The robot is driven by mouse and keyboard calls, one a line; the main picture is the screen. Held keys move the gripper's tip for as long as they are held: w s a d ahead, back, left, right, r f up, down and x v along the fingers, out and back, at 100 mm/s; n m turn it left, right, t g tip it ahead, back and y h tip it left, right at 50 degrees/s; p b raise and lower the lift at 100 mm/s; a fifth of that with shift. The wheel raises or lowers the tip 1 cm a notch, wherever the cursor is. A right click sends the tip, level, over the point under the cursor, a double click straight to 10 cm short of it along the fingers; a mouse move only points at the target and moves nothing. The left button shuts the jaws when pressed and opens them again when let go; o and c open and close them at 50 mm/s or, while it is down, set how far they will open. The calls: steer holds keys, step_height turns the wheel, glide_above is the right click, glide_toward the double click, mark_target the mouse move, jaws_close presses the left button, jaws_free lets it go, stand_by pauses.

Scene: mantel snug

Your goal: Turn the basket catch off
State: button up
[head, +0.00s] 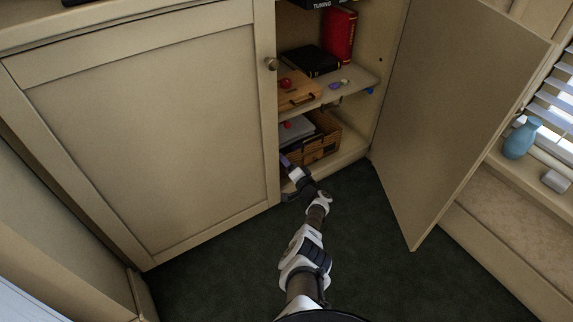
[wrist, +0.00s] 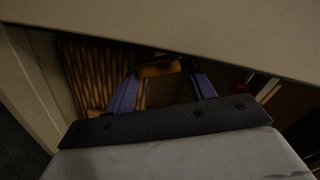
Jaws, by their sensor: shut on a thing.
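The wicker basket (head: 325,140) sits on the bottom shelf inside the open cupboard. Its woven side (wrist: 88,72) shows at the left in the wrist view. My gripper (head: 284,160) reaches into the cupboard at the left of the opening, low by the basket. In the wrist view its two purple fingers (wrist: 160,74) stand on either side of a small brass-coloured piece, which looks like the basket catch (wrist: 158,69), and are shut on it. The catch cannot be made out in the head view. Its setting is too dark to read.
The right cupboard door (head: 445,110) stands wide open; the left door (head: 150,130) is closed. A shelf (head: 352,86) with a wooden box (head: 300,95) and a black book (head: 312,60) lies above the basket. Dark carpet (head: 370,260) in front is clear.

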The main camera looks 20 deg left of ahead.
steer(key=o, duration=1)
steer(key=shift+d, duration=0.1)
steer(key=p+v, duration=0.7)
steer(key=v, duration=0.6)
steer(key=shift+s+d, duration=0.25)
